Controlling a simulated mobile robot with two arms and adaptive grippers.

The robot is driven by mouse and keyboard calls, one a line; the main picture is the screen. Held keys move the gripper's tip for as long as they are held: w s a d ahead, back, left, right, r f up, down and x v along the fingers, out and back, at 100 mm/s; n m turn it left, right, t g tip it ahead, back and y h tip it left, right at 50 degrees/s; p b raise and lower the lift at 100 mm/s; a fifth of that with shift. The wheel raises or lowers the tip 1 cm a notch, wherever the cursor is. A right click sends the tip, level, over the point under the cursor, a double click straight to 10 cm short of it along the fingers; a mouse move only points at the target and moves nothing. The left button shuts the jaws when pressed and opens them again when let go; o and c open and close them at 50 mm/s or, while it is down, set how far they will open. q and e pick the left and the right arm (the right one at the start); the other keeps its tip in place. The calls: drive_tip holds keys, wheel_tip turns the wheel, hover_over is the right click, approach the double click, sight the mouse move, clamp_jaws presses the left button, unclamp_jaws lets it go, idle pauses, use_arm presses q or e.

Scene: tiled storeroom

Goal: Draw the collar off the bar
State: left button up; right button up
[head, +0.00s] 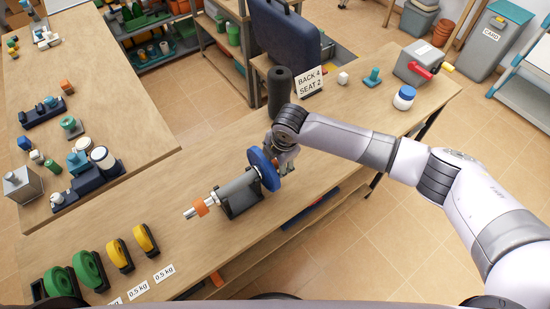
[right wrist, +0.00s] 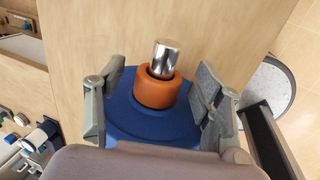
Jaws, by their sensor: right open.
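A metal bar (head: 217,197) lies across a dark grey cradle (head: 240,193) on the wooden bench. A blue disc (head: 265,170) is on its right end, and an orange collar (head: 200,207) is near its left end. In the right wrist view, an orange collar (right wrist: 155,91) sits around the bar end (right wrist: 166,57), against or close to the blue disc (right wrist: 150,121). My right gripper (head: 284,160) is at the bar's right end and hides that collar in the head view. Its open fingers (right wrist: 154,103) stand on either side of this collar, apart from it. My left gripper is not in view.
A dark cylinder (head: 279,90) stands right behind my right gripper, by a sign reading "BACK 4 SEAT 2" (head: 311,81). Green discs (head: 90,270) and yellow discs (head: 146,239) stand in holders at front left.

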drive_tip(key=c, duration=1.2)
drive_tip(key=shift+w+d, duration=0.1)
drive_tip(key=shift+c, duration=0.2)
